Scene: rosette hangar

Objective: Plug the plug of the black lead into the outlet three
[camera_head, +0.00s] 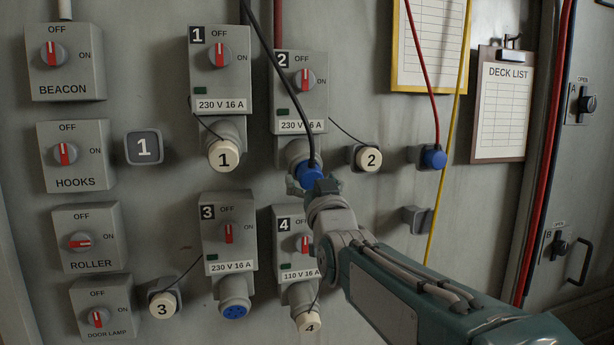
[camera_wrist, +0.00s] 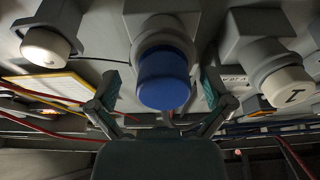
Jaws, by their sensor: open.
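The black lead (camera_head: 268,50) hangs from above and ends in a blue plug (camera_head: 312,175), which sits in the socket under outlet box two (camera_head: 298,93). My gripper (camera_head: 314,187) is at this plug, with its fingers spread. In the wrist view the blue plug (camera_wrist: 165,80) is between my two open fingers (camera_wrist: 160,92), with a visible gap on each side. Outlet three (camera_head: 233,310) is low at the left of the gripper, its blue socket face bare, below box three (camera_head: 228,235). Its knob points up to OFF.
Cap 3 (camera_head: 163,305) rests on a holder left of outlet three. Cap 1 (camera_head: 224,155) covers outlet one, and cap 4 (camera_head: 308,322) is at outlet four. Cap 2 (camera_head: 368,158) is on a holder. A red lead's blue plug (camera_head: 434,159) is at the right. A yellow cable (camera_head: 446,150) hangs beyond.

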